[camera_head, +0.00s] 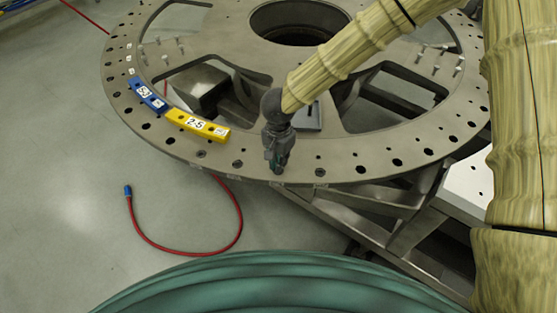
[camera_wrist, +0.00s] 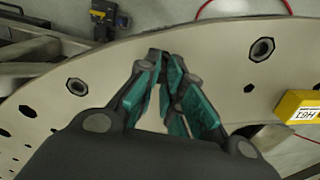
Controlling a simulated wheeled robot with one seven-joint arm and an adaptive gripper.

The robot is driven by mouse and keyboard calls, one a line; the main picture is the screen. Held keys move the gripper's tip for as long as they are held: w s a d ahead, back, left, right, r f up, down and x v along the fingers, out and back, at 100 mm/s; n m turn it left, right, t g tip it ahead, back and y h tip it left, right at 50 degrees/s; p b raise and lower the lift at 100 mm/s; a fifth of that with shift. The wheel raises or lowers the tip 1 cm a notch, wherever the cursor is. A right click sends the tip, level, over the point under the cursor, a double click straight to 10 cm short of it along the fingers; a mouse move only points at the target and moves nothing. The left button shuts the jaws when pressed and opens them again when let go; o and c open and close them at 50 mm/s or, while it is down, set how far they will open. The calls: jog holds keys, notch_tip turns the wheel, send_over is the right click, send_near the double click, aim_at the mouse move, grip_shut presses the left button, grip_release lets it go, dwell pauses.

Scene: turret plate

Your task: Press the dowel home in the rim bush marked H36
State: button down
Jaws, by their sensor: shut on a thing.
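My gripper (camera_head: 277,168) points down at the near rim of the large grey turret plate (camera_head: 345,160). In the wrist view its teal-padded fingers (camera_wrist: 160,62) come together at the plate's rim. A small grey piece at their tips, which looks like the dowel (camera_wrist: 155,52), is mostly hidden by them. I cannot tell how far it sits in a bush. One rim bush (camera_wrist: 262,49) shows to the right of the fingers and another (camera_wrist: 77,87) to the left. No H36 mark is legible.
A yellow block (camera_head: 197,125) and a blue block (camera_head: 147,96) lie on the rim to the left. Pale pegs (camera_head: 440,55) stand on the plate at the right. A red hose (camera_head: 190,252) lies on the floor. The plate has large openings.

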jog(key=shift+f, duration=0.75)
dwell(1.4)
jog(key=c, duration=1.6)
grip_release()
jog(key=shift+o, duration=0.2)
jog(key=shift+r, duration=0.1)
notch_tip(320, 180, up, 7)
jog(key=p, duration=0.8)
